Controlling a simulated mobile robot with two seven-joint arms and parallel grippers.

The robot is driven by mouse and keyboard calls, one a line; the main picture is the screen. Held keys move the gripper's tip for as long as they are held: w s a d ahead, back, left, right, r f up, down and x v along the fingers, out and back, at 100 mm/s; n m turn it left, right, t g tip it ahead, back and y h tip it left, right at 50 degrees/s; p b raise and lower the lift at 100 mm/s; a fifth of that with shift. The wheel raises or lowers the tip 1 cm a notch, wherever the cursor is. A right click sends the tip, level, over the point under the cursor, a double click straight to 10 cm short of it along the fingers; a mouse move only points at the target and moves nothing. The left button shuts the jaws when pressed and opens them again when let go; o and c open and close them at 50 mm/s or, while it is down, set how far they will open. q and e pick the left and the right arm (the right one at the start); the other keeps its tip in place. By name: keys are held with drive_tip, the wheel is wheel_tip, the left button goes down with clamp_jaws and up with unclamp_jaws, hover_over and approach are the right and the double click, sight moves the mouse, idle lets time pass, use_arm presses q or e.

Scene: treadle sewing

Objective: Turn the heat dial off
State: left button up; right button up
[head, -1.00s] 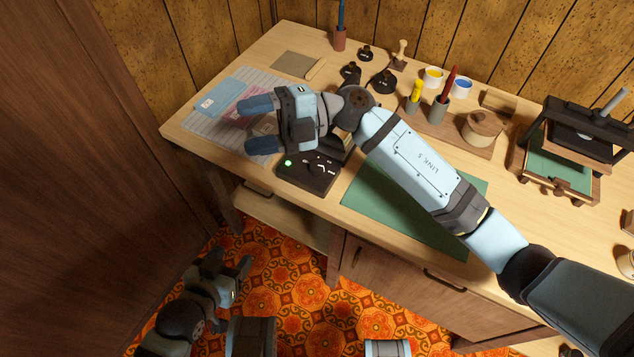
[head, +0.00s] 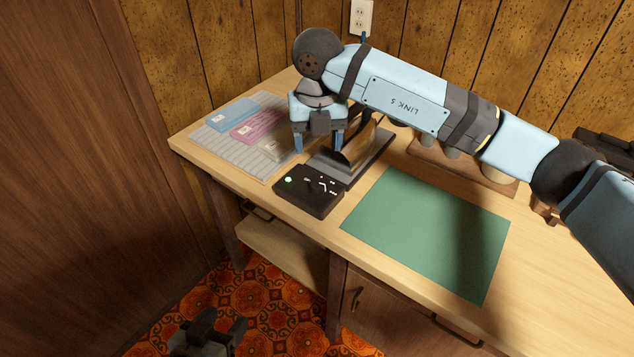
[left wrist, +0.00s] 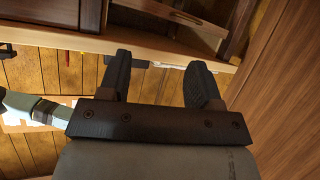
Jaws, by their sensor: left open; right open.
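The black control box (head: 308,198) sits near the table's front edge, with a lit green light (head: 288,180) and white marks on top. The heat dial appears to be the small dark knob on that top face, but its setting is too small to read. My right gripper (head: 319,146) points down behind the box, open and empty, its fingers apart in front of the dark machine (head: 352,160). My left gripper (head: 226,332) is low over the floor, away from the table. It is open and empty in the left wrist view (left wrist: 160,75).
A green mat (head: 430,230) lies right of the box. A striped mat (head: 215,145) with blue, pink and pale packets lies to the left. My right arm hides part of the table's back. A wooden wall stands at far left, and an open shelf (head: 285,250) is below the tabletop.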

sight(318, 182)
wheel_tip(318, 182, down, 10)
drive_tip(key=shift+r+b, duration=0.2)
drive_tip(key=shift+b, duration=0.55)
use_arm(q)
drive_tip(key=shift+w+d+r+t+h, duration=0.25)
drive_tip(key=shift+w+d+r+t, duration=0.1)
drive_tip(key=shift+r, duration=0.2)
drive_tip(key=shift+w+d+r+t+h, duration=0.25)
drive_tip(key=shift+d+r, duration=0.1)
drive_tip(key=shift+r, duration=0.2)
use_arm(e)
drive_tip(key=shift+f, duration=0.4)
use_arm(q)
drive_tip(key=shift+a+f, duration=0.1)
use_arm(e)
drive_tip(key=c, duration=0.9)
